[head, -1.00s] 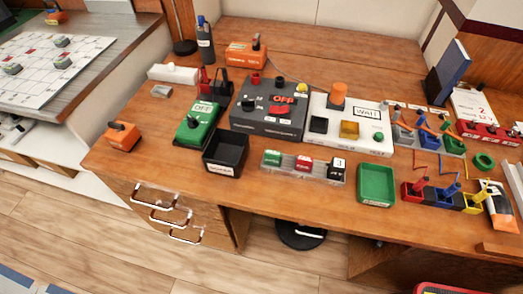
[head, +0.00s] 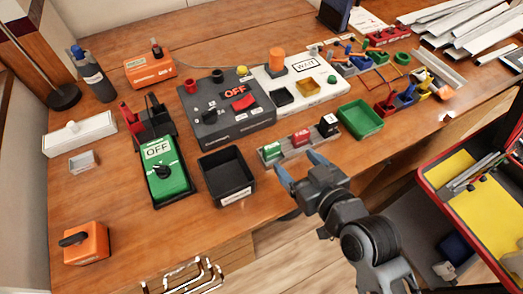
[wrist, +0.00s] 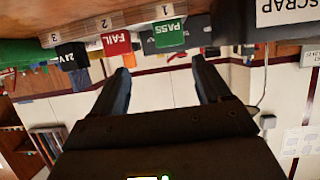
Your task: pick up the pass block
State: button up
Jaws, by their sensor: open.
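The green pass block (head: 271,151) sits in the left slot of a grey rack (head: 313,143) near the front edge of the desk. It also shows in the wrist view (wrist: 168,33), upside down, with "PASS" readable above slot 1. The red fail block (head: 301,138) is in the middle slot and a black block (head: 328,125) is in the right one. My gripper (head: 299,166) is open and empty, just in front of the rack. In the wrist view my gripper's fingers (wrist: 160,68) are spread, short of the blocks and apart from them.
A black bin (head: 225,175) stands left of the rack, a green tray (head: 360,118) right of it. The grey OFF box (head: 232,118) and white WAIT panel (head: 303,84) are behind. A red-rimmed cart with a yellow mat (head: 450,172) is at right.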

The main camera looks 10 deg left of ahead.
aim_at(274, 149)
jog(key=shift+w+a, duration=0.2)
jog(key=shift+a, duration=0.35)
jog(key=shift+w+a+f, duration=0.15)
jog(key=shift+w+a, duration=0.1)
jog(key=x, duration=0.3)
jog(key=p+x, duration=0.1)
jog(key=x, duration=0.1)
jog(key=shift+a+f, duration=0.4)
jog(key=shift+a, duration=0.1)
jog(key=shift+w+a+f, duration=0.2)
jog(key=shift+w+f, duration=0.1)
jog(key=shift+c, duration=0.4)
jog(key=c, duration=1.1)
